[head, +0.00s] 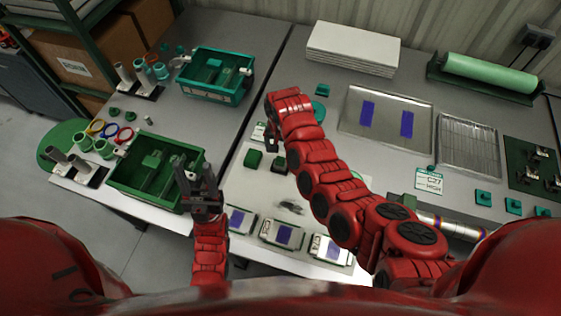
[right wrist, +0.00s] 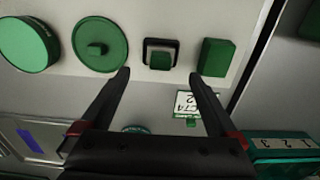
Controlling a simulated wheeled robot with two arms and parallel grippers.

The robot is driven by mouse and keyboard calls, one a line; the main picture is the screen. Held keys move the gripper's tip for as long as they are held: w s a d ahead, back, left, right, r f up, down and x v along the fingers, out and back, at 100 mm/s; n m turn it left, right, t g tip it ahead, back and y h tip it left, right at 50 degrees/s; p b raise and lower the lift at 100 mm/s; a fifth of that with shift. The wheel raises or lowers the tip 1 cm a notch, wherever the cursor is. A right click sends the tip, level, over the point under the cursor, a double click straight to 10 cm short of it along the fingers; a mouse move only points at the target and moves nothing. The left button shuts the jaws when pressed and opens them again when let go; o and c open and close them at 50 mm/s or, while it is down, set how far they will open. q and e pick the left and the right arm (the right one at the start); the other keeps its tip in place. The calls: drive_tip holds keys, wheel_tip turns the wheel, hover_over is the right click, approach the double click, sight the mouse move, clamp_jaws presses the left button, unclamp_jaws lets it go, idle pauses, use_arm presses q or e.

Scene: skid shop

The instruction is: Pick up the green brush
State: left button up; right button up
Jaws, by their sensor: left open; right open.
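A small green piece with a dark square rim, possibly the green brush (right wrist: 160,57), lies on the light mat in the right wrist view. It also shows in the head view (head: 279,163). I cannot tell for sure that it is a brush. My right gripper (right wrist: 158,76) is open and empty, with this piece just beyond and between its fingertips. In the head view my right gripper (head: 271,142) is partly hidden by my arm. My left gripper (head: 197,172) is open and empty, beside the green bin at the left.
Near the right gripper are a green block (right wrist: 215,57), a green disc with a knob (right wrist: 100,45), a round green tin (right wrist: 28,44) and a label card (right wrist: 187,103). A green bin (head: 118,186) and a metal tray (head: 352,122) flank the area.

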sight(280, 159)
drive_tip(key=shift+w+f, duration=0.1)
drive_tip(key=shift+f, duration=0.95)
drive_tip(key=shift+f+p, duration=0.55)
drive_tip(key=shift+s+f, duration=0.25)
drive_tip(key=shift+f, duration=0.6)
wheel_tip(280, 159, down, 2)
drive_tip(key=shift+b, duration=0.55)
drive_tip(key=shift+w+f, duration=0.1)
drive_tip(key=shift+f, duration=0.15)
drive_tip(key=shift+r, duration=0.1)
drive_tip(key=c, duration=1.5)
drive_tip(key=shift+o, duration=0.2)
